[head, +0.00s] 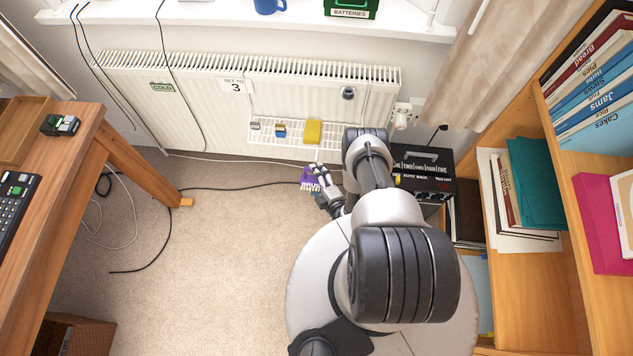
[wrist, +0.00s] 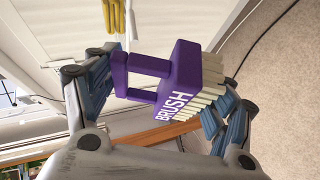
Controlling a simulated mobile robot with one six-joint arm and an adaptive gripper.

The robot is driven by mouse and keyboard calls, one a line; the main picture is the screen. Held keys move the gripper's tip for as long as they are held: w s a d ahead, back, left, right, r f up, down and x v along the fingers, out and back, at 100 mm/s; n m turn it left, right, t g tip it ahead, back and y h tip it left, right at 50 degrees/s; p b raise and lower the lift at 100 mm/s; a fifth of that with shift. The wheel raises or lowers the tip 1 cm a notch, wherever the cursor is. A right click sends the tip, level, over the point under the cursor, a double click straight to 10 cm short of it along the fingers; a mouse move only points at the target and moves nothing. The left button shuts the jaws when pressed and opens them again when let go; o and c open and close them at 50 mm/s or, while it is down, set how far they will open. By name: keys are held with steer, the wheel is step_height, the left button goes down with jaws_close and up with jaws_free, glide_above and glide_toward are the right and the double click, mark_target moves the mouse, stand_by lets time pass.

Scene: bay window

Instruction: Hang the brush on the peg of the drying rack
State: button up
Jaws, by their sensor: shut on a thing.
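The brush is purple with pale bristles, the word BRUSH on its side and an open loop-shaped handle. It shows in the wrist view (wrist: 184,72) and small in the head view (head: 306,177). My gripper (head: 322,186) is shut on it, with fingers on either side in the wrist view (wrist: 165,86). The bristles point right there, the loop left. The drying rack (head: 262,140) is a white wire shelf on the radiator, behind and left of my gripper. A grey knob-like piece (head: 348,94) stands out above its right end; I cannot tell if it is the peg.
A black box (head: 425,170) and a bookcase (head: 560,200) stand right of my arm. A wooden desk (head: 70,160) is left. Carpet between is mostly clear, with cables.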

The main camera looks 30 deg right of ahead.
steer(key=w+d+f+b, duration=0.1)
steer(key=w+d+b, duration=0.1)
steer(key=w+d, duration=0.2)
steer(key=shift+x, duration=1.1)
steer(key=shift+d+r, duration=0.1)
steer(key=shift+r, duration=0.1)
steer(key=o, duration=1.3)
steer(key=shift+c, duration=0.2)
steer(key=v, duration=1.2)
